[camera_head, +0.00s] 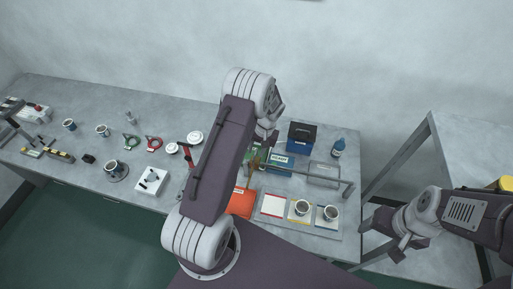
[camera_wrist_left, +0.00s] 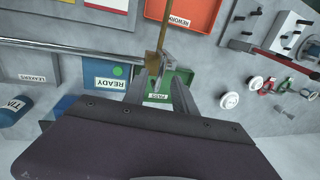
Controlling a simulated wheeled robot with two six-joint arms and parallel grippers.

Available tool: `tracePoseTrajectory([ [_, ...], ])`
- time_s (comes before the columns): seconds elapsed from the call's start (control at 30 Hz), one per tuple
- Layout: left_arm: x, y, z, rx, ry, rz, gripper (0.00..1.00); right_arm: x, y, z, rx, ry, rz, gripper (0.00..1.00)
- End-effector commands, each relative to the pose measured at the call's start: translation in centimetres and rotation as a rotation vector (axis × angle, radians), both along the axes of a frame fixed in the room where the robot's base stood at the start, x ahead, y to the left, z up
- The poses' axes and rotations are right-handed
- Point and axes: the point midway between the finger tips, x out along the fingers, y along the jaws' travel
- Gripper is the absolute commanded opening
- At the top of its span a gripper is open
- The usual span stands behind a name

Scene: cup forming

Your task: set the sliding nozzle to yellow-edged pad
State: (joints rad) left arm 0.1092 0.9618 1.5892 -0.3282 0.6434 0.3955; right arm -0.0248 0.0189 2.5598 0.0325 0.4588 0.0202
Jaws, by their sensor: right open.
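In the head view my left arm partly hides the left gripper (camera_head: 263,138) and the nozzle (camera_head: 254,160). The yellow-edged pad (camera_head: 297,221) lies on the front right of the table with a cup (camera_head: 301,207) on it. The nozzle is left of this pad, beyond the red-edged pad (camera_head: 271,205). My right gripper (camera_head: 384,236) is open and empty, off the table's right end.
A blue-edged pad (camera_head: 321,222) with a cup (camera_head: 331,213) is right of the yellow-edged one. The rail (camera_head: 325,180) runs behind the pads. Labelled bins, including an orange one (camera_head: 241,203), a blue box (camera_head: 302,136) and a bottle (camera_head: 338,148) stand nearby.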

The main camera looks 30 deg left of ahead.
Motion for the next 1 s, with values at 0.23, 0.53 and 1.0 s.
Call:
tracePoseTrajectory([
  [0.23, 0.03, 0.12, -0.61, 0.0, -0.002, -0.001, 0.33, -0.02, 0.0, 0.15, 0.0, 0.0, 0.0, 0.69],
  [0.53, 0.01, 0.11, -0.57, 0.0, -0.002, 0.0, 0.0, -0.01, 0.0, 0.14, 0.0, 0.0, 0.0, 0.69],
  [1.0, -0.04, 0.12, -0.49, 0.001, 0.0, 0.0, 0.0, -0.02, 0.0, 0.17, 0.0, 0.0, 0.0, 0.69],
])
